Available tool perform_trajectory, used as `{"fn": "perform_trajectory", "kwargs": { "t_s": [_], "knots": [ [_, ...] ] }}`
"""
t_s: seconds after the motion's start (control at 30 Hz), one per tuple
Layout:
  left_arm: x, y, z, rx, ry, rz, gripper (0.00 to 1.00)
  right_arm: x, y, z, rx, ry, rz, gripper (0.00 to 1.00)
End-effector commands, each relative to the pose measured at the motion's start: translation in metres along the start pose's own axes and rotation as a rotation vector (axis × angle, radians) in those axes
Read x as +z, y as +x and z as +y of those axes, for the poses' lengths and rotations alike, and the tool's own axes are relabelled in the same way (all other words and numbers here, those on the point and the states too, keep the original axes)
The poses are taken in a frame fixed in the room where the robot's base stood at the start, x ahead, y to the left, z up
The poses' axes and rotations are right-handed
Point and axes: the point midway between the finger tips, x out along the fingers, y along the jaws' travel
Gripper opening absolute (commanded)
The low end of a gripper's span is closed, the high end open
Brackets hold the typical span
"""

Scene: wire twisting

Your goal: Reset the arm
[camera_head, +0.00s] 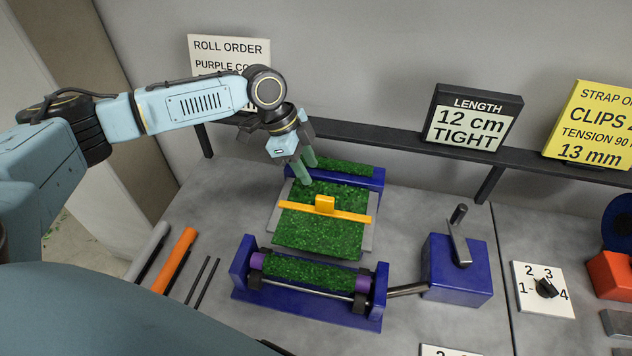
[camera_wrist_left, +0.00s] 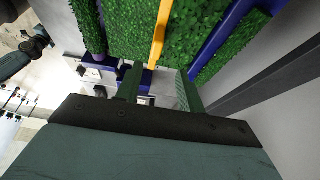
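My left gripper (camera_head: 309,174) hangs over the far part of the green mat (camera_head: 325,239), near the back roller. Its two fingers stand apart with nothing seen between them. In the left wrist view the left gripper (camera_wrist_left: 158,85) also shows open. An orange strip with a raised block (camera_head: 340,212) lies across the mat, nearer the front than the fingers. I cannot tell the exact height of the fingertips above the mat. My right gripper is in neither view.
A blue front roller stand (camera_head: 300,311) joins a blue crank box (camera_head: 462,285). Grey and orange rods (camera_head: 175,259) lie at left. A dark rail (camera_head: 400,147) with signs runs behind. A numbered dial plate (camera_head: 531,304) sits at right.

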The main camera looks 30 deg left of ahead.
Motion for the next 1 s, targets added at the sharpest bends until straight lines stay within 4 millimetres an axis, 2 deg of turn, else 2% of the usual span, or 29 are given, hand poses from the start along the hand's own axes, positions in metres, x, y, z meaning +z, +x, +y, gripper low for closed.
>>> {"fn": "perform_trajectory", "kwargs": {
  "t_s": [0.1,0.23,0.77,0.87,1.0],
  "knots": [
    [0.000,-0.014,0.000,-0.001,-0.001,0.001,0.38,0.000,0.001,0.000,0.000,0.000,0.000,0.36],
    [0.000,-0.021,0.000,0.000,0.000,0.000,0.38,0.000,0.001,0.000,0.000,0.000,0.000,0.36],
    [0.000,-0.022,0.000,0.000,0.000,0.000,0.38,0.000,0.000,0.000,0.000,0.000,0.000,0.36],
    [-0.004,-0.030,0.000,0.000,0.000,0.000,0.38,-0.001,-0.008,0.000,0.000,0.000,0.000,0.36],
    [-0.014,-0.056,-0.001,0.000,0.000,0.001,0.38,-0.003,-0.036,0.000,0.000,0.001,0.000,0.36]
  ]
}}
